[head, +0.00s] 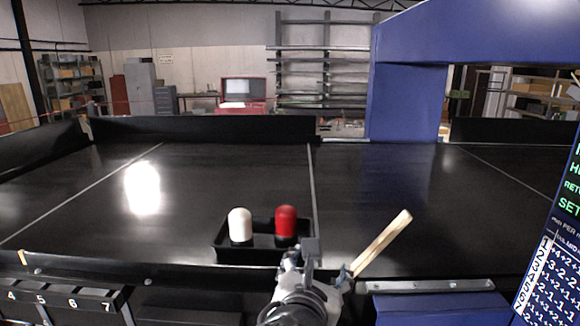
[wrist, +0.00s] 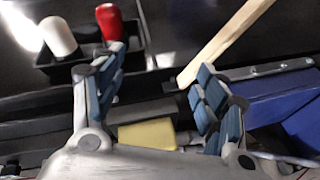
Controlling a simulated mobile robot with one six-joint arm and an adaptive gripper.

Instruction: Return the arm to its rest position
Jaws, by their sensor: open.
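My gripper (head: 312,262) is in front of the conveyor's near edge, low in the middle of the head view. In the wrist view its blue-padded fingers (wrist: 160,78) are spread apart with nothing gripped between them. My arm's other joints are mostly out of view.
A black tray (head: 250,257) on the dark conveyor belt (head: 225,180) holds a white-topped piece (head: 240,224) and a red-topped piece (head: 286,222), just beyond my gripper. A wooden stick (head: 384,242) slants close to its right. A blue arch (head: 403,105) spans the belt. A screen (head: 560,240) stands right.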

